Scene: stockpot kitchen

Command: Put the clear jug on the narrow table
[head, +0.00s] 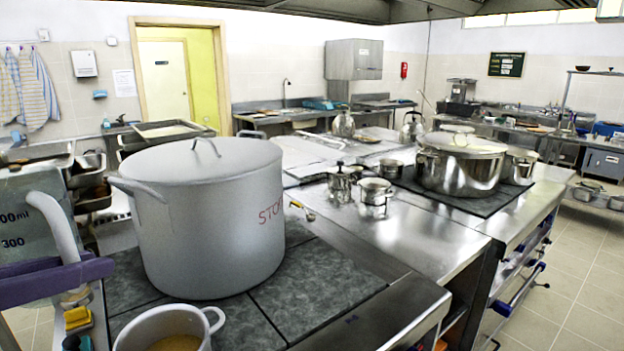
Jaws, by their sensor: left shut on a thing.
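The clear jug (28,222) is at the left edge of the head view, close to me, with dark volume marks and a pale curved handle (54,232). My left gripper (92,268) has purple fingers and is shut on the jug, low near its handle. The jug looks held up, roughly upright, left of the big pot; its left side is cut off by the frame. I cannot tell which surface is the narrow table. My right gripper is not in view.
A large grey lidded stockpot (205,225) stands right of the jug on the dark hob plates (315,290). A small pot (165,328) with yellowish liquid stands in front of it. Stacked trays (90,185) stand behind the jug.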

